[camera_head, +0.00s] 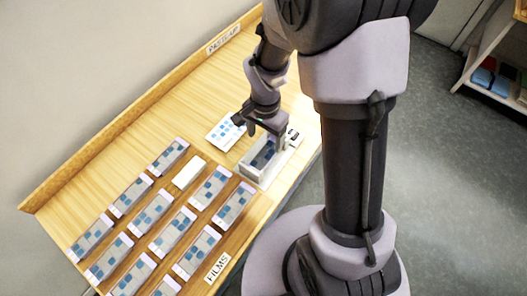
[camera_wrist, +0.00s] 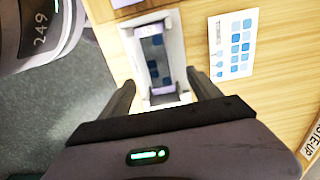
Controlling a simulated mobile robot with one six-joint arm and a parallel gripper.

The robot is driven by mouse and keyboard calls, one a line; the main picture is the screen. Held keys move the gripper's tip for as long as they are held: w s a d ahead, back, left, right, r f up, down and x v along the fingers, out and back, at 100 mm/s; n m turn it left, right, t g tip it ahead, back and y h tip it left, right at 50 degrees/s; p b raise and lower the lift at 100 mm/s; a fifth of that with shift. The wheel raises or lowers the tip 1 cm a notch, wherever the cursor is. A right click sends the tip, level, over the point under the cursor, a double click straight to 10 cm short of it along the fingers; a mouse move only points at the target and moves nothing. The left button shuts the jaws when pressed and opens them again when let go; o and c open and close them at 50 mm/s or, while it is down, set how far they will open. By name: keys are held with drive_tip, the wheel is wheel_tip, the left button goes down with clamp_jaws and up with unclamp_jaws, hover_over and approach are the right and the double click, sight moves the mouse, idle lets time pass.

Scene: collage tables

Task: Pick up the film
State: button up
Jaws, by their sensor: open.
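A film (camera_head: 263,154), a grey translucent strip with blue squares and pale lilac ends, lies in a light grey open holder (camera_head: 247,177) on the wooden table. In the wrist view the film (camera_wrist: 154,58) sits between the holder's side walls (camera_wrist: 178,38). My gripper (camera_head: 262,133) is open above the far part of the holder in the head view. In the wrist view its two dark fingers (camera_wrist: 161,88) are spread either side of the holder's near end, with nothing gripped. The exact height of the fingers over the film is hard to tell.
Several similar films (camera_head: 173,228) lie in rows beside a FILMS label (camera_head: 217,267), with one plain white rectangle (camera_head: 189,173) among them. A white card with blue squares (camera_wrist: 232,45) lies beside the holder. A raised wooden edge (camera_head: 120,122) runs along the wall.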

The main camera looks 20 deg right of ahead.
sight(266, 154)
drive_tip(key=f+b, duration=0.1)
drive_tip(key=f, duration=0.1)
drive_tip(key=f+b, duration=0.1)
drive_tip(key=f, duration=0.1)
drive_tip(key=f+b, duration=0.1)
drive_tip(key=f, duration=0.1)
drive_tip(key=shift+s+f, duration=0.15)
drive_tip(key=shift+s, duration=0.1)
drive_tip(key=c, duration=1.4)
